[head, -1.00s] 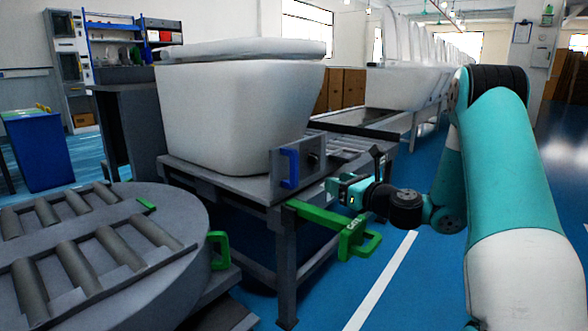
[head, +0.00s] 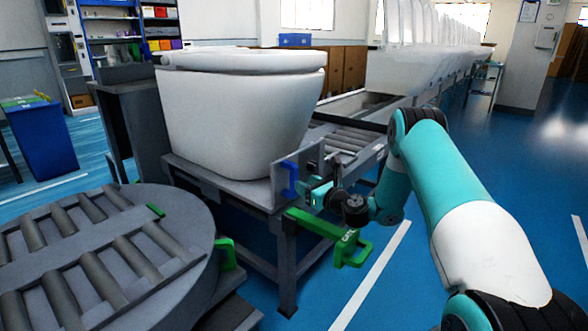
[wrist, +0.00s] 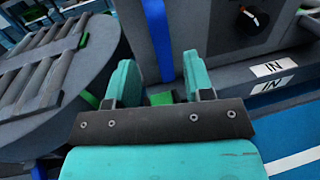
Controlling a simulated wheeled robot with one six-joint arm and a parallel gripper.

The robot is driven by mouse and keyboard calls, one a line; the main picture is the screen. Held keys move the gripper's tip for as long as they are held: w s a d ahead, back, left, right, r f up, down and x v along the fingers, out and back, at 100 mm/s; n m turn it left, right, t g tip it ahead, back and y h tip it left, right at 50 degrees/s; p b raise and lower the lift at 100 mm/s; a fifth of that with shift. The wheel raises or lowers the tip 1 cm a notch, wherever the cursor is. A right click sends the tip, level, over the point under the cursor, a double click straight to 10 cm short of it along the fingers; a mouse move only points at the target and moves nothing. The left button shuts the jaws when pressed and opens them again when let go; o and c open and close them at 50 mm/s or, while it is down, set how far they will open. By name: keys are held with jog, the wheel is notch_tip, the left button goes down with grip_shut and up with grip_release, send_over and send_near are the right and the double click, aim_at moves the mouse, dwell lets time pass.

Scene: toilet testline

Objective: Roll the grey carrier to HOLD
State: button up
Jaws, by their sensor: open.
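The grey carrier (head: 312,158) shows as an upright grey end plate with a blue handle (head: 289,178), at the front end of the roller table under a large white toilet body (head: 240,115). My gripper (head: 308,192) is just right of the blue handle. In the wrist view, my gripper (wrist: 158,75) has its two teal fingers apart, with nothing held between them. The blue handle (wrist: 157,40) stands beyond and between the fingertips; I cannot tell if they touch it. No HOLD label is readable.
A green gate handle (head: 345,245) sticks out below my gripper. A round grey turntable with rollers (head: 205,245) stands at the left. Blue floor (head: 400,290) is free at the right.

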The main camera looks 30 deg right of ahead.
aim_at(294, 177)
jog(key=w, duration=0.4)
jog(key=w+a, duration=0.1)
jog(key=w, duration=0.1)
jog(key=shift+w+f, duration=0.15)
jog(key=shift+w, duration=0.05)
jog(key=shift+c, duration=0.5)
grip_shut()
